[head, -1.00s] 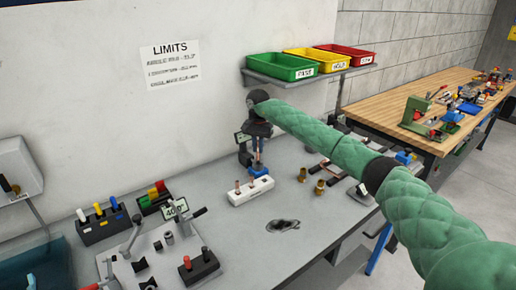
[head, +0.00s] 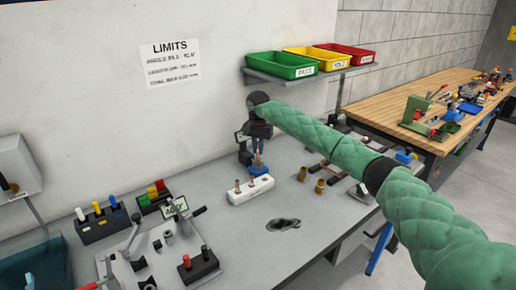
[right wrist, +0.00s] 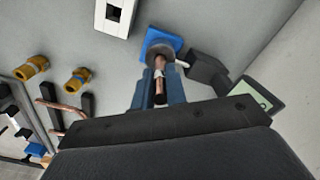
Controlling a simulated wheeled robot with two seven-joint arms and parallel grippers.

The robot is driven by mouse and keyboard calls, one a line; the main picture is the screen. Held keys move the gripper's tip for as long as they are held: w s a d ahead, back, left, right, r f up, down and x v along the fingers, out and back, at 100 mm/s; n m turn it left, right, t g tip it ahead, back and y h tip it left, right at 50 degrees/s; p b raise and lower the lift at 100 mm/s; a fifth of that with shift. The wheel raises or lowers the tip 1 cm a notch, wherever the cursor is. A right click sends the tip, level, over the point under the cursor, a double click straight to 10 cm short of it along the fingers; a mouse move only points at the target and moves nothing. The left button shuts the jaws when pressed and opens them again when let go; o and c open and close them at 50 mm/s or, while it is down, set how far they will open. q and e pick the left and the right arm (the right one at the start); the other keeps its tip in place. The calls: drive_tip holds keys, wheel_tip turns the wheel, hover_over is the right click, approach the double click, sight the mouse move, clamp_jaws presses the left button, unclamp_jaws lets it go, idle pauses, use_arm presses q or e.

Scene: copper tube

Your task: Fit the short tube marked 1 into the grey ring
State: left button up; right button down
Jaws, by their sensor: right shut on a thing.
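My right gripper (head: 259,151) points down, shut on a short copper tube (head: 257,160). In the right wrist view the tube (right wrist: 159,88) lies between the two blue fingers (right wrist: 159,96). Its far end meets or overlaps a round grey piece (right wrist: 157,51), which looks like the grey ring, on a blue base (right wrist: 169,39). I cannot tell whether the tube is inside it or only in front of it. In the head view the blue base (head: 257,171) is directly below the gripper. No mark on the tube is readable. My left gripper is out of view.
A white block (head: 250,191) with upright copper pieces stands just in front. Brass fittings (head: 320,186) are to the right. A small display (right wrist: 262,98) stands close beside the blue base. A lever fixture (head: 165,250) is at front left. The bench has a dark hole (head: 283,224).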

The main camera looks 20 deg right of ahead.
sight(258, 161)
drive_tip(key=shift+f+b, duration=1.05)
drive_tip(key=shift+f, duration=0.5)
drive_tip(key=c, duration=1.3)
unclamp_jaws()
drive_tip(key=shift+c, duration=0.2)
drive_tip(key=shift+r, duration=0.1)
drive_tip(key=shift+r, duration=0.25)
wheel_tip(258, 161, up, 6)
drive_tip(key=b, duration=0.2)
drive_tip(key=shift+b, duration=0.3)
drive_tip(key=shift+r, duration=0.6)
drive_tip(key=shift+f, duration=0.1)
